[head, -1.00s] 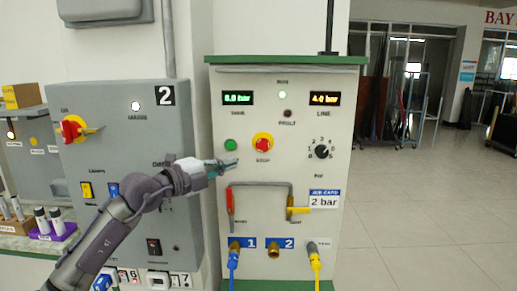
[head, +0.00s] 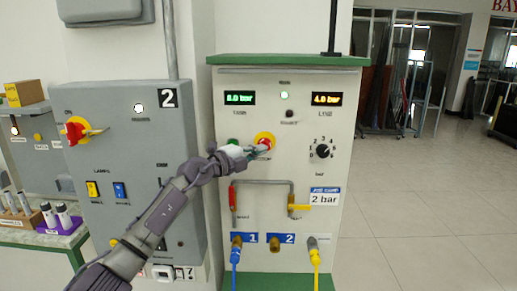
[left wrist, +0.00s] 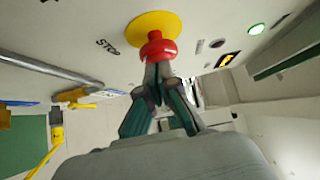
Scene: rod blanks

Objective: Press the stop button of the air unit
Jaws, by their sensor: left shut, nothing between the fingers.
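The air unit (head: 228,120) is a pale cabinet with a green top. Its red stop button (head: 266,140) sits on a yellow ring, with part of it hidden by my gripper. My left gripper (head: 262,151) is shut and empty, its tips at the button. In the left wrist view the red button (left wrist: 157,47) stands out from its yellow ring (left wrist: 155,22), and the shut fingertips (left wrist: 158,72) are right at its face. They look to be touching it; I cannot tell whether it is pushed in. My right gripper is out of view.
A green button (head: 232,141) is just left of the stop button, partly behind my gripper. A lit green lamp (head: 284,95) and two bar displays are above. A selector knob (head: 322,151) is to the right. A grey panel (head: 130,130) stands at left.

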